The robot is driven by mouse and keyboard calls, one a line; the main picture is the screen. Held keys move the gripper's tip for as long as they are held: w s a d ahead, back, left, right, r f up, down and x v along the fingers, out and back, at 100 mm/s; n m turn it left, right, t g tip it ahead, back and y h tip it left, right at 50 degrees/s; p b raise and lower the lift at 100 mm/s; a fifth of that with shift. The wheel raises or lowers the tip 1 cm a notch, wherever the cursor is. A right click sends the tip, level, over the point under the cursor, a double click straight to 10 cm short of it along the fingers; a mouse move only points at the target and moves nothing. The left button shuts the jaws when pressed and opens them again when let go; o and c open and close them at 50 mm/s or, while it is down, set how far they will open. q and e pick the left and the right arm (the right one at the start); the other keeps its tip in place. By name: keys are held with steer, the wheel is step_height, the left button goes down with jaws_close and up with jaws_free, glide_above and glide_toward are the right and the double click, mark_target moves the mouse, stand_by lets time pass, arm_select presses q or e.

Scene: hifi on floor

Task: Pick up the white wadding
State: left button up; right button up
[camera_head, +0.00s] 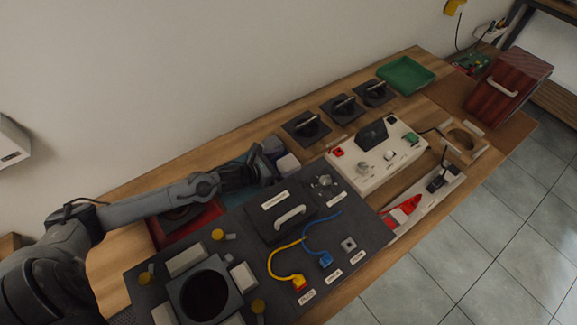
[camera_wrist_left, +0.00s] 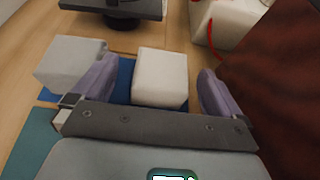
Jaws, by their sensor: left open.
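A white block (camera_wrist_left: 160,78), which looks like the white wadding, sits on a blue surface (camera_wrist_left: 124,80) in the left wrist view. A greyer white block (camera_wrist_left: 68,62) is left of it, outside the left finger. My left gripper (camera_wrist_left: 157,92) is open, with one lavender finger on each side of the white block. Gaps show between the block and both fingers. In the head view my left gripper (camera_head: 268,165) is at the back of the table, and a pale block (camera_head: 287,165) shows beside it, partly hidden. My right gripper is not in view.
A dark board (camera_head: 350,235) with a handle and yellow and blue cables lies in front of the gripper. Black switch plates (camera_head: 306,126) stand to the right, near a white control box (camera_head: 370,172). A red tray (camera_head: 160,236) is under my left arm. A green tray (camera_head: 406,75) is farther back.

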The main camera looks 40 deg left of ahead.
mark_target(287, 163)
arm_select(q)
steer(key=b+x, duration=0.1)
steer(key=x, duration=0.3)
steer(key=shift+w+d, duration=0.2)
steer(key=shift+w, duration=0.05)
steer(key=shift+c, duration=0.5)
steer(key=c, duration=0.9)
steer(key=shift+c, duration=0.2)
